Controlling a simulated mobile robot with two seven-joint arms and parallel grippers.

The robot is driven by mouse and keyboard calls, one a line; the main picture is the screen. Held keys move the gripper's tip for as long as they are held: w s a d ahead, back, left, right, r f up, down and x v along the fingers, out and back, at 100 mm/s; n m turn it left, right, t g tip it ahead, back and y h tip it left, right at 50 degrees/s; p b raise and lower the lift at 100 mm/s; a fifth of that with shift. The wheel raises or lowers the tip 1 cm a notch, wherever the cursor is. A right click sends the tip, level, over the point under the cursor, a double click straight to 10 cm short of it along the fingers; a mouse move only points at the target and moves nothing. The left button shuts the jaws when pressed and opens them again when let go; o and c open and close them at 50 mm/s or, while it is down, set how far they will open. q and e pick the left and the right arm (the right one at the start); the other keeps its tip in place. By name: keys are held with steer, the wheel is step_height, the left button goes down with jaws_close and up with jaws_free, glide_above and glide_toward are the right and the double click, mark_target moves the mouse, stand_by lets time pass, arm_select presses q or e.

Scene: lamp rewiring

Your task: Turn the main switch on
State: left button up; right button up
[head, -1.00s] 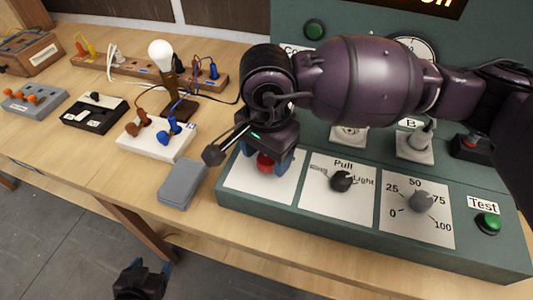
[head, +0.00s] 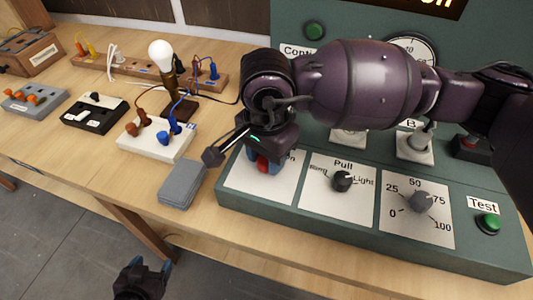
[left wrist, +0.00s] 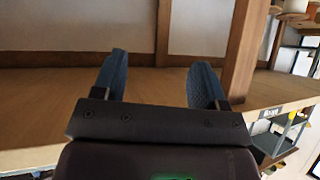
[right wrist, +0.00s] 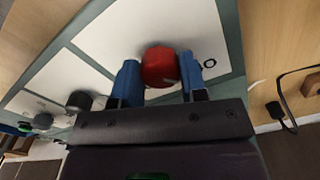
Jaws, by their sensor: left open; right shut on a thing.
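The main switch is taken to be the red knob (head: 262,167) on the white plate at the left end of the green console; part of an "On" label shows beside it. My right gripper (head: 263,160) is over this plate, its blue fingers shut on the red knob. In the right wrist view the red knob (right wrist: 160,66) sits between the two blue fingertips. The hand hides much of the switch in the head view. My left gripper (head: 150,272) is open and empty, low in front of the table. Its spread fingers show in the left wrist view (left wrist: 155,85).
The console (head: 360,230) also carries a Pull knob (head: 342,181), a dial (head: 421,202) and a green Test button (head: 488,224). A grey box (head: 182,184) lies left of the console. A lit-looking bulb (head: 161,54) and wired boards stand further left.

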arm_select(q)
steer(key=shift+r, duration=0.1)
arm_select(e)
steer(key=shift+r, duration=0.1)
steer(key=m+p, duration=0.2)
steer(key=m, duration=0.4)
steer(key=shift+m+p, duration=0.3)
steer(key=shift+m, duration=0.6)
steer(key=m+p, duration=0.1)
steer(key=m, duration=0.1)
steer(key=shift+w+r+m, duration=0.1)
steer(key=shift+m, duration=0.2)
steer(key=shift+m+p, duration=0.3)
steer(key=shift+m, duration=1.1)
arm_select(q)
steer(key=shift+a+r+p, duration=0.2)
steer(key=shift+r+p, duration=0.65)
steer(key=shift+r, duration=1.75)
arm_select(e)
steer(key=shift+m, duration=2.2)
